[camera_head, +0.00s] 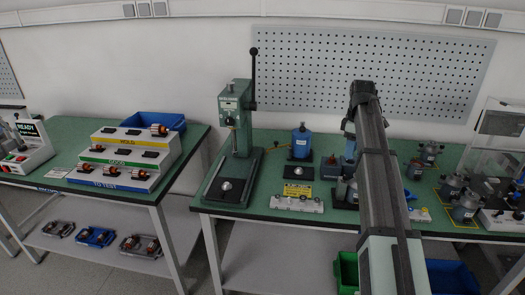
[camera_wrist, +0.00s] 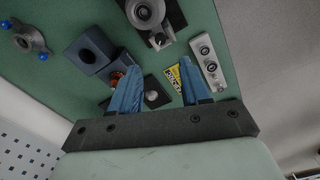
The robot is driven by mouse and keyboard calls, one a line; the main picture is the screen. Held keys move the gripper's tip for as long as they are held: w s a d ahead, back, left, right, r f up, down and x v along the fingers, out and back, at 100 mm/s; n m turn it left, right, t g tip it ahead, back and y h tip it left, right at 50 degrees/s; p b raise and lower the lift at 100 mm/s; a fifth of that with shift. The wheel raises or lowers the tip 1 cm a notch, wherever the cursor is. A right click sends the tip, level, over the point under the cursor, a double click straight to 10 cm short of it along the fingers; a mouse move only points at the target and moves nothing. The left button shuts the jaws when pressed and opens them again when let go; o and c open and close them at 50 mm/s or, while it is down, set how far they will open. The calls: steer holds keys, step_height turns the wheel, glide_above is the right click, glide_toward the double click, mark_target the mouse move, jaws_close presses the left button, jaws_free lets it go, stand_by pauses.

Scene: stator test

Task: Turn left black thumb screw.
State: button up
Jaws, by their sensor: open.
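In the wrist view my gripper (camera_wrist: 157,60) is open, its two blue fingers apart with nothing held between them. It hangs above the green bench top. A pale grey plate (camera_wrist: 207,62) with dark round knobs lies just right of the right finger. I cannot tell for sure whether these knobs are the black thumb screws. A pale fixture (camera_head: 297,205) with small knobs stands at the bench's front edge in the head view, left of my arm. My arm hides part of the bench there, and the fingertips are hard to make out in that view.
A yellow label (camera_wrist: 173,77) shows between the fingers. Dark blue-grey blocks (camera_wrist: 90,50) stand beside the left finger. A dark base with a grey ring (camera_wrist: 148,12) is beyond. In the head view a green lever press (camera_head: 240,125) and a blue bottle (camera_head: 302,143) stand to the left.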

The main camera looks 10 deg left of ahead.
steer(key=w+a+f+t+y, duration=0.1)
steer(key=a+f, duration=0.2)
steer(key=a, duration=1.2)
steer(key=w+a+f+t+y, duration=0.1)
steer(key=w+a+f+t, duration=0.1)
steer(key=a, duration=1.4)
steer(key=shift+a+f+t+y, duration=0.15)
steer(key=shift+f+t+y, duration=0.15)
steer(key=shift+f, duration=0.1)
steer(key=w+d+r+m, duration=0.1)
steer(key=w+d, duration=0.1)
steer(key=d, duration=0.4)
steer(key=w+d+r+m, duration=0.1)
steer(key=w+d+r, duration=0.1)
steer(key=d, duration=0.4)
step_height(320, 180, up, 5)
steer(key=n+g+h, duration=0.3)
steer(key=n+g, duration=0.1)
steer(key=n, duration=0.2)
glide_above(346, 176)
steer(key=shift+m, duration=0.3)
step_height(346, 176, down, 13)
steer(key=shift+a+r, duration=0.1)
